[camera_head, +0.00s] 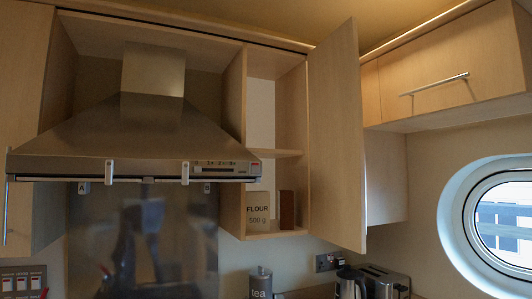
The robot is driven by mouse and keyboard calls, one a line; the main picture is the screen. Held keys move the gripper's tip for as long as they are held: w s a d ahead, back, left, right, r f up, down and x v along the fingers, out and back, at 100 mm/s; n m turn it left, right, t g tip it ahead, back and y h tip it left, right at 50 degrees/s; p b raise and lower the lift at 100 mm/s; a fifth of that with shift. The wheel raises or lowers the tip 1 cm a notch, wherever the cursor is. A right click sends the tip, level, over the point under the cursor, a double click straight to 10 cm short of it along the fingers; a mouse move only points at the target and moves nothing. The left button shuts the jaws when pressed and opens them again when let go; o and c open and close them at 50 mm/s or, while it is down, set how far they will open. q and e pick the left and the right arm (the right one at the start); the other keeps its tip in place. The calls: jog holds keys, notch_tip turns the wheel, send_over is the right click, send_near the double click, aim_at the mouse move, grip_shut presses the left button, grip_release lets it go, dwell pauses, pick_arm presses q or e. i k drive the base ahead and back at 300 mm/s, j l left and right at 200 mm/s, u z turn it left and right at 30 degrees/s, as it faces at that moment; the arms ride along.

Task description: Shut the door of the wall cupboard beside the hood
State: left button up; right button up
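The wall cupboard (275,153) to the right of the hood (130,130) stands open. Its light wood door (337,140) is hinged on the right side and swung far out toward me. Inside are a middle shelf, a flour packet (258,212) marked 500 g and a brown item (287,209) on the bottom. The door hides part of the wall behind it. Neither of my grippers shows in this view.
A cupboard with a bar handle (435,85) hangs at the upper right, above an oval porthole (500,222). Below stand a tea canister (261,283), a kettle (350,284) and a toaster (385,283). The hood juts out left of the open cupboard.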

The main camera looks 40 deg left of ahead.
aim_at(338, 203)
jog(key=i+l, duration=0.3)
jog(key=l, duration=0.15)
jog(key=i+l+z, duration=0.1)
jog(key=i+l, duration=0.25)
jog(key=l, duration=0.1)
